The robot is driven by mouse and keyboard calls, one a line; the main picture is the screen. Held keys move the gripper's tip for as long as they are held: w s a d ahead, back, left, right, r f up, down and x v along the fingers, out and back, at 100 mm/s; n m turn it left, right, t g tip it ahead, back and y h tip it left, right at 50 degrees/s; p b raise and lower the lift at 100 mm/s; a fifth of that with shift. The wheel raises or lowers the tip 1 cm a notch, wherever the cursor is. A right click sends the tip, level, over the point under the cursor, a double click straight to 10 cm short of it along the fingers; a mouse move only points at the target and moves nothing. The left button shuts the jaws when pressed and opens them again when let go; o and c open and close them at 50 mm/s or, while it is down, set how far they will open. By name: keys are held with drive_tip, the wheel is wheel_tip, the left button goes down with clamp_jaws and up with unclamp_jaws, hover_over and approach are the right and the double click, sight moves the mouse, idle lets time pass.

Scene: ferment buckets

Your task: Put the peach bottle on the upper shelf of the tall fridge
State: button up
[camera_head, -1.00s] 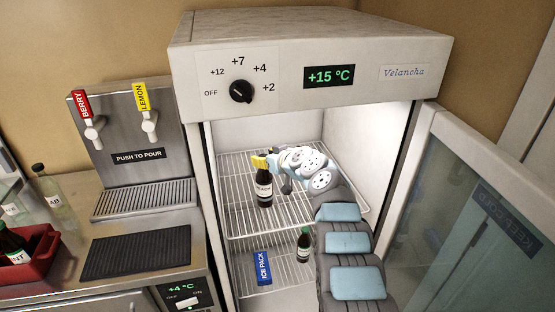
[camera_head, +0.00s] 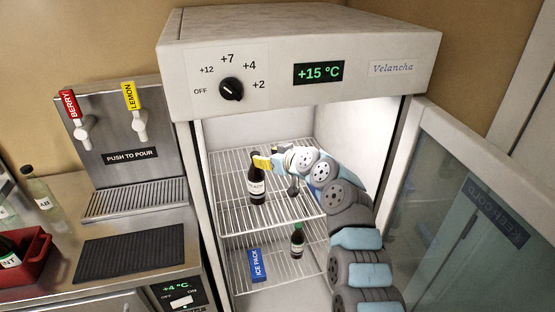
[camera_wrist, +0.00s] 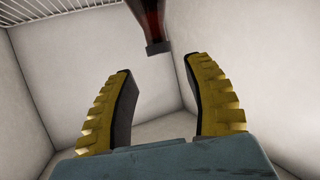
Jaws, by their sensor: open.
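The peach bottle (camera_head: 257,186), dark with a pale label, stands upright on the wire upper shelf (camera_head: 228,212) of the tall fridge (camera_head: 300,95). The fridge door (camera_head: 470,215) is wide open. My gripper (camera_head: 266,162) is at the bottle's upper right, with a yellow finger close to its neck. In the wrist view my two yellow fingers (camera_wrist: 160,82) are spread apart with nothing between them. The bottle's dark neck and cap (camera_wrist: 157,42) show beyond the fingertips, apart from them. The far finger is mostly hidden in the head view.
A small dark bottle (camera_head: 297,241) and a blue ice pack (camera_head: 256,265) are on the lower shelf. At left are a drink dispenser (camera_head: 115,150), a black mat (camera_head: 135,251), a red bin (camera_head: 28,262) and a clear bottle (camera_head: 38,188). The upper shelf has free room around the bottle.

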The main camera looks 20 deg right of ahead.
drive_tip(key=shift+b+v, duration=0.45)
drive_tip(key=shift+v, duration=2.15)
